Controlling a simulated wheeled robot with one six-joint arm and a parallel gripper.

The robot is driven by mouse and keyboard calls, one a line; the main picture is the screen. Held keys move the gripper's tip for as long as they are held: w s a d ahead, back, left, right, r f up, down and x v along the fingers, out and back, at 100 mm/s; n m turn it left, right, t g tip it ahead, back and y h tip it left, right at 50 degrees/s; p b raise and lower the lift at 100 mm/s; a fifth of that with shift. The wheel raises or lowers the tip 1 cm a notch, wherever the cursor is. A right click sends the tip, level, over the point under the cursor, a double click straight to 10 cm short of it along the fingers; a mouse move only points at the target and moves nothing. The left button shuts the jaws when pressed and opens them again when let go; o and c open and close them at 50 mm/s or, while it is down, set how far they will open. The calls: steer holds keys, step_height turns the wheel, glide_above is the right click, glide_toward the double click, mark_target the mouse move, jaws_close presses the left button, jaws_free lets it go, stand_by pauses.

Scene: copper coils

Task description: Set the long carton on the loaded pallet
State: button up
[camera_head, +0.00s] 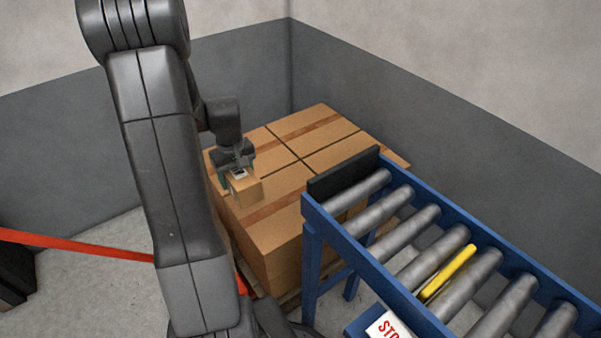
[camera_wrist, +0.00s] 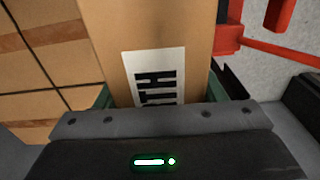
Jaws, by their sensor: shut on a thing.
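The long carton (camera_wrist: 165,28) is brown cardboard with a white label bearing black letters, partly cut off in the wrist view. My gripper (camera_wrist: 160,98) is shut on it, with a green-edged finger on each side. In the head view the carton (camera_head: 246,190) shows small, held below my gripper (camera_head: 238,176) at the near left part of the loaded pallet. The pallet's load (camera_head: 275,225) is a block of large taped brown boxes. I cannot tell whether the carton touches the box tops. The pallet base (camera_head: 289,299) is mostly hidden.
A blue roller conveyor (camera_head: 400,280) with a black end stop (camera_head: 343,173) stands close on the right, with a yellow bar (camera_head: 448,273) on its rollers. A red barrier band (camera_head: 75,244) crosses at left. Grey walls (camera_head: 350,90) close off the back. The far box tops are clear.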

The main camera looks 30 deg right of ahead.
steer(key=b, duration=0.7)
glide_above(271, 217)
step_height(271, 217, down, 5)
step_height(271, 217, down, 10)
steer(key=b, duration=0.3)
steer(key=shift+s+a, duration=0.1)
steer(key=shift+f, duration=0.2)
steer(key=o, duration=1.2)
steer(key=shift+r, duration=0.1)
steer(key=shift+r, duration=0.1)
steer(key=r+p, duration=0.1)
steer(key=r, duration=0.3)
steer(key=r+p, duration=0.1)
steer(key=r, duration=0.3)
steer(key=r+p, duration=0.1)
steer(key=r, duration=0.3)
steer(key=shift+s+p, duration=0.3)
steer(key=shift+s, duration=0.05)
